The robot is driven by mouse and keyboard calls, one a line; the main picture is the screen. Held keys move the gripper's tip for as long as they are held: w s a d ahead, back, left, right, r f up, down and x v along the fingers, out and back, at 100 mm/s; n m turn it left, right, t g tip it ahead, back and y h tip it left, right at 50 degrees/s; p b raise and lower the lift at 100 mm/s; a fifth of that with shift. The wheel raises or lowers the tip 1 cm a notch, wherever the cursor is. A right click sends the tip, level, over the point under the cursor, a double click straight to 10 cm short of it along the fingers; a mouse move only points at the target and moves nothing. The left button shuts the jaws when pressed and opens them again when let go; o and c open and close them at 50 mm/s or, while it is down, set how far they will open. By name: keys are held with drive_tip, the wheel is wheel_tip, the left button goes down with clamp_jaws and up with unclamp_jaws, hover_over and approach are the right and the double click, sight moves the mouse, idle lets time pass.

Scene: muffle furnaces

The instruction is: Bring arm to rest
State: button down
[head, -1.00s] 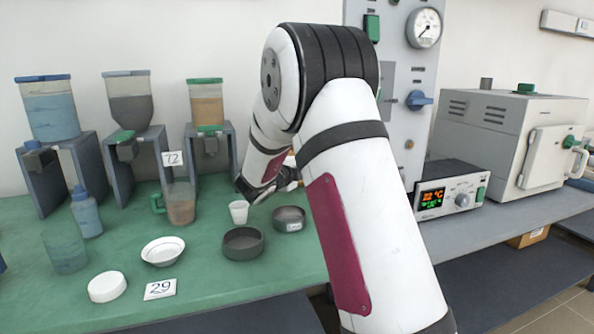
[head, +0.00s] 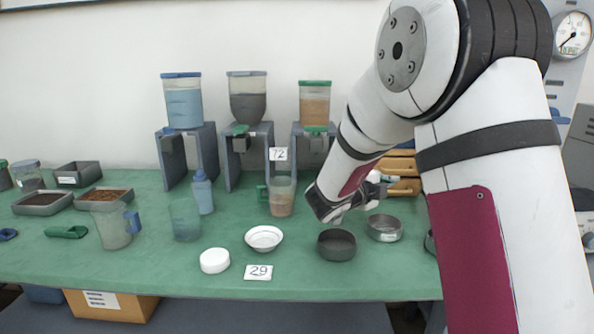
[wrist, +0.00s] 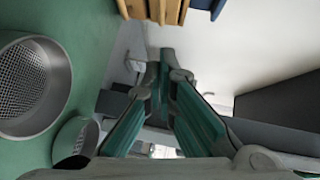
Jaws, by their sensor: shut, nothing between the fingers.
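My arm reaches in from the right in the head view, bent at a large elbow, with its forearm sloping down to the bench. My gripper (wrist: 167,58) is shut and empty in the wrist view, its two green-sided fingers meeting at the tips. In the head view its dark wrist end hangs low over the green bench (head: 130,270), just behind a dark round bowl (head: 336,246). The fingertips are hard to make out there.
A metal sieve (wrist: 62,88) is at left in the wrist view. Hoppers on stands (head: 184,105) line the back. Bare bench lies front left.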

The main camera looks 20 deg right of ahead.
drive_tip(key=a+r+n+t+y, duration=0.5)
drive_tip(key=a+n+y, duration=0.5)
drive_tip(key=a, duration=0.3)
drive_tip(key=s+a+n+g+y, duration=0.2)
drive_tip(key=s+a+n+y, duration=0.3)
drive_tip(key=s+a+n, duration=0.3)
drive_tip(key=s+a+f+n+g+y, duration=0.1)
drive_tip(key=s+a+f+n+g, duration=0.15)
drive_tip(key=s, duration=0.65)
drive_tip(key=s+a+f+n+g+y, duration=0.1)
drive_tip(key=s+a+f+n+g, duration=0.2)
drive_tip(key=s, duration=0.7)
drive_tip(key=s+d+f+n+g+h, duration=0.1)
drive_tip(key=s+d+n+g, duration=0.15)
drive_tip(key=s, duration=0.65)
drive_tip(key=s+d+f+n+g+h, duration=0.1)
drive_tip(key=s+d+n+g+h, duration=0.15)
drive_tip(key=s, duration=0.65)
wheel_tip(320, 180, up, 24)
drive_tip(key=t+p, duration=0.3)
drive_tip(key=p, duration=1.9)
drive_tip(key=shift+w+d+t+y, duration=0.25)
drive_tip(key=shift+d+t+y, duration=0.1)
drive_tip(key=shift+y, duration=0.1)
